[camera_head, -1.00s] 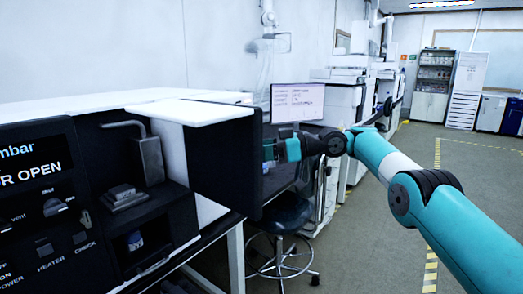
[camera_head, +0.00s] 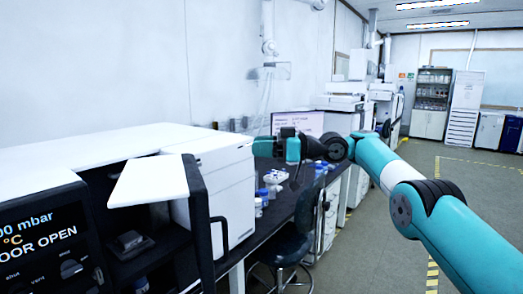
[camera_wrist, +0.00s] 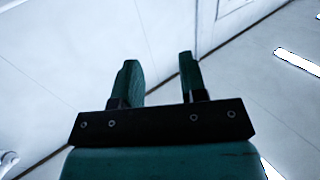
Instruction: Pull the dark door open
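The dark door (camera_head: 197,222) is a black panel at the lower left of the head view, standing swung out from the instrument's open compartment (camera_head: 145,255). A black bar handle (camera_head: 223,238) shows on its right side. The display (camera_head: 38,240) to the left reads "DOOR OPEN". My gripper (camera_head: 266,149) is above and to the right of the door and handle, apart from both. In the wrist view its two green fingers (camera_wrist: 158,62) are spread with nothing between them. The door and handle are not seen in the wrist view.
A white slab (camera_head: 148,181) is at the compartment's top. A white unit (camera_head: 222,180) stands behind the door. Blue-capped bottles (camera_head: 272,182) stand on the dark bench (camera_head: 280,208). A dark stool (camera_head: 284,248) is below my gripper. The floor to the right is open.

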